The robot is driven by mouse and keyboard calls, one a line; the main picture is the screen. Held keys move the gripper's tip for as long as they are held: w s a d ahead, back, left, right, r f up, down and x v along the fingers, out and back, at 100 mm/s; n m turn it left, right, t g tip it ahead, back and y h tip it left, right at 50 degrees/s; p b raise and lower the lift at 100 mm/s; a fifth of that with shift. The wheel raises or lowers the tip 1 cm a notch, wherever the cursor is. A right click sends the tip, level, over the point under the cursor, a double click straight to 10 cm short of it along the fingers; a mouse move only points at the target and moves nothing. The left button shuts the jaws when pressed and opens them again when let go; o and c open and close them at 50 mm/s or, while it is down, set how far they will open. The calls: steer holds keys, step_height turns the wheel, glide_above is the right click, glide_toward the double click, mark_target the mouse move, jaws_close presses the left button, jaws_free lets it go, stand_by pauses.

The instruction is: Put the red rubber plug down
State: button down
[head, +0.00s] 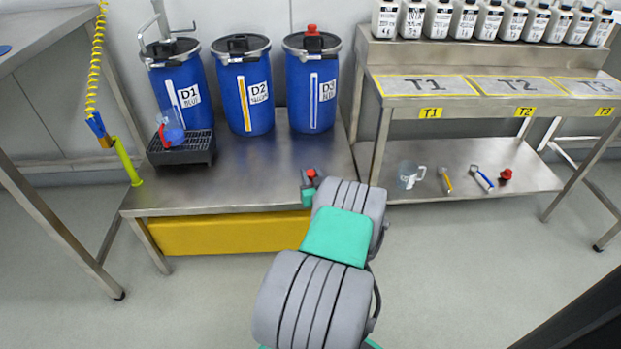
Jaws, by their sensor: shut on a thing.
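My gripper (307,181) is over the front right part of the low steel table, partly hidden behind my own grey arm. A small red plug (312,173) shows at its fingertips, and the gripper is shut on it. Whether the plug touches the table top cannot be told. Two other red plug-like things are in the head view: one red piece (312,29) on the lid of the blue drum D3 (312,90), and one red plug (505,175) on the lower shelf of the right bench.
Blue drums D1 (183,95) and D2 (243,92) stand at the back of the low table (260,165). A black drip tray (181,148) with a jug is at left. The right shelf (430,190) holds a clear jug and tools. The table's middle is clear.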

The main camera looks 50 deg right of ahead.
steer(key=shift+f, duration=0.1)
steer(key=c, duration=1.1)
jaws_free()
